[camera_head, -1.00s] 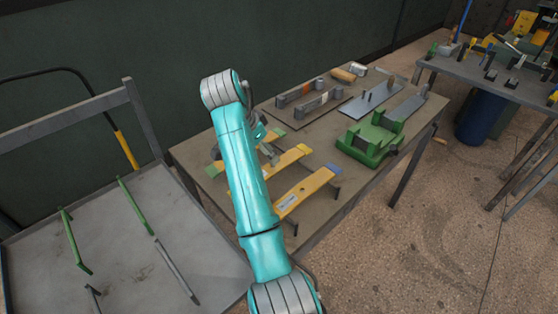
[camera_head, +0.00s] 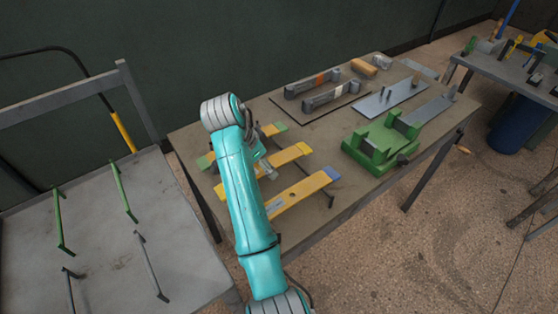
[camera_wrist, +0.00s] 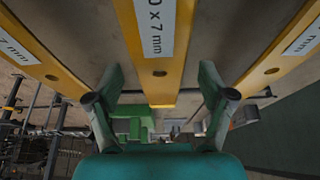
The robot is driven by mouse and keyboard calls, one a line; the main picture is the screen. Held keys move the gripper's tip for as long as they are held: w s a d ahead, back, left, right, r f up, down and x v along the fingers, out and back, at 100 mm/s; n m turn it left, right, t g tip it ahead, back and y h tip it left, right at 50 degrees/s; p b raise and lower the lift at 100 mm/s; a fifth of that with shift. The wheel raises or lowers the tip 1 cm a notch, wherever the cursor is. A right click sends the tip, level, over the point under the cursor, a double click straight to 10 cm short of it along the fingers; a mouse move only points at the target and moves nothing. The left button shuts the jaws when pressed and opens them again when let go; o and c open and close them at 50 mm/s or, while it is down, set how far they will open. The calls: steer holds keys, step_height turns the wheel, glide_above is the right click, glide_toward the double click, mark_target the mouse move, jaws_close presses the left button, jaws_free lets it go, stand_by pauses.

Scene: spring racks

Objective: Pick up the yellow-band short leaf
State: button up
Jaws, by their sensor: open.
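Three yellow leaves lie side by side on the near bench. The middle leaf (camera_head: 288,155) has a yellow end and appears to be the yellow-band one; the arm covers part of it. The leaf behind it (camera_head: 268,131) has a green end, and the front leaf (camera_head: 300,191) has a blue end. My gripper (camera_wrist: 160,86) is open. In the wrist view its fingers stand on either side of the end of the middle leaf (camera_wrist: 160,78), which has a white label and a hole. No grip on it shows. The head view mostly hides the gripper behind my arm.
A green fixture (camera_head: 377,150) stands right of the leaves on the bench (camera_head: 325,147). Grey clamps (camera_head: 308,88) and flat steel plates lie farther back. A grey rack table (camera_head: 105,250) with green and grey uprights is at left. Another cluttered bench (camera_head: 490,68) is at far right.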

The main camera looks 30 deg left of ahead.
steer(key=shift+f, duration=0.1)
steer(key=c, duration=1.5)
jaws_close()
